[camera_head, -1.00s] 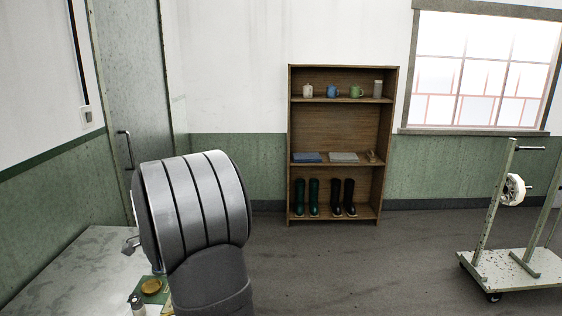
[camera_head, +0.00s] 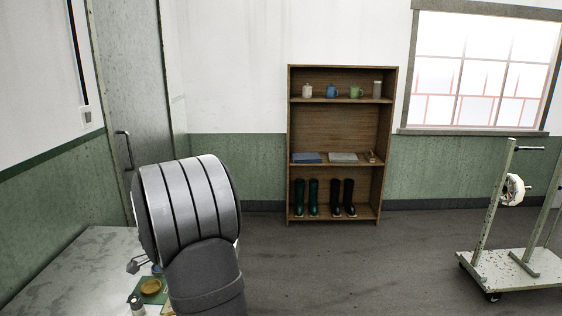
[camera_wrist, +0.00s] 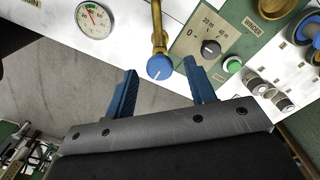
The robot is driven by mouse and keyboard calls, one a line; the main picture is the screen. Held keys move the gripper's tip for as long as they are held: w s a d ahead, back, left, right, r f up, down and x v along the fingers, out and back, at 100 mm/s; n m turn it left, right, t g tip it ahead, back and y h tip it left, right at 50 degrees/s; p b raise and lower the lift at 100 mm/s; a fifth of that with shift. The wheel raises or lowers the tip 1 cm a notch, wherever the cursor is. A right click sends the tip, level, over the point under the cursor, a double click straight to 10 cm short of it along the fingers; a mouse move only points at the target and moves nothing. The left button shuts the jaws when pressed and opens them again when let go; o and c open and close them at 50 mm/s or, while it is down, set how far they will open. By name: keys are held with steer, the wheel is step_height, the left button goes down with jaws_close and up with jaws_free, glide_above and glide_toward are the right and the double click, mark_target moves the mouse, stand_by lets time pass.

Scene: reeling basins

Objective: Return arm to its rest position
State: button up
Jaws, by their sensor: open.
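In the wrist view my gripper (camera_wrist: 159,66) has its two blue fingers spread apart, with nothing held between them. A blue round knob (camera_wrist: 160,67) on a brass pipe shows beyond the gap between the fingertips; I cannot tell how far away it is. In the head view my grey arm fills the lower left over the bench, and its bulk hides most or all of the gripper.
A pale bench (camera_head: 75,270) stands at lower left. The wrist view shows a dial gauge (camera_wrist: 94,20), a green panel with a black knob (camera_wrist: 211,48), and a green button (camera_wrist: 232,65). A shelf (camera_head: 340,115) and wheeled cart (camera_head: 520,265) stand across open floor.

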step_height(320, 180, up, 16)
step_height(320, 180, down, 17)
steer(key=shift+f, duration=0.1)
steer(key=shift+r+n, duration=0.2)
steer(key=shift+n, duration=0.6)
steer(key=n, duration=0.7)
step_height(320, 180, up, 8)
